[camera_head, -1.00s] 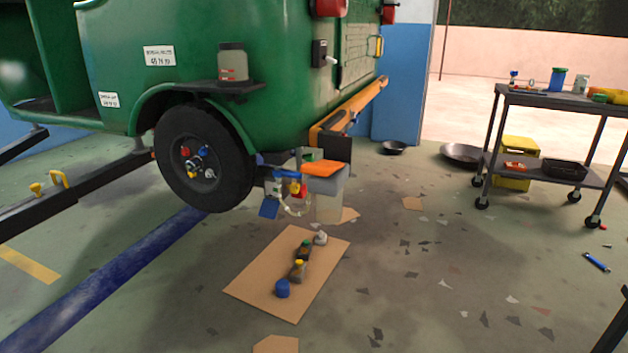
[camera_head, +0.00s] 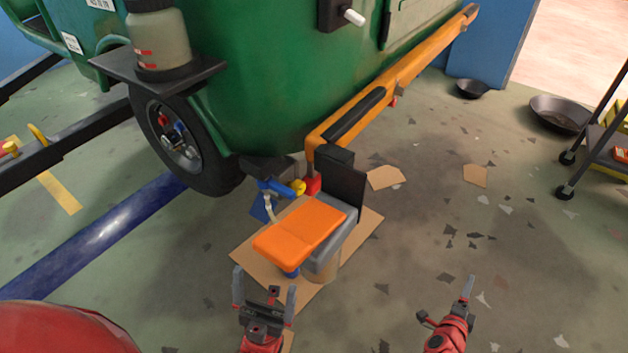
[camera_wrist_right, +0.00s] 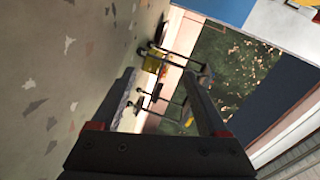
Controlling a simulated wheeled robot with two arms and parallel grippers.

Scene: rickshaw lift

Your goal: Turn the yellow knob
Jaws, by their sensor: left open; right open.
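A small yellow knob (camera_head: 299,187) shows under the rear of the green rickshaw (camera_head: 255,90), between a blue fitting (camera_head: 275,188) and a red block (camera_head: 313,186). My left gripper (camera_head: 264,281) is open and empty, nearer the camera and lower in the picture than the knob, apart from it. My right gripper (camera_head: 447,300) is open and empty over the floor to the right; the right wrist view also shows its spread fingers (camera_wrist_right: 158,80). The knob is not visible in the right wrist view.
An orange-topped grey box (camera_head: 300,228) stands close to the knob, above a cardboard sheet (camera_head: 240,254). An orange bumper bar (camera_head: 405,72) runs along the rickshaw's rear. A wheel (camera_head: 180,145) is at left. Floor at right is mostly clear, with dark pans (camera_head: 560,112) farther back.

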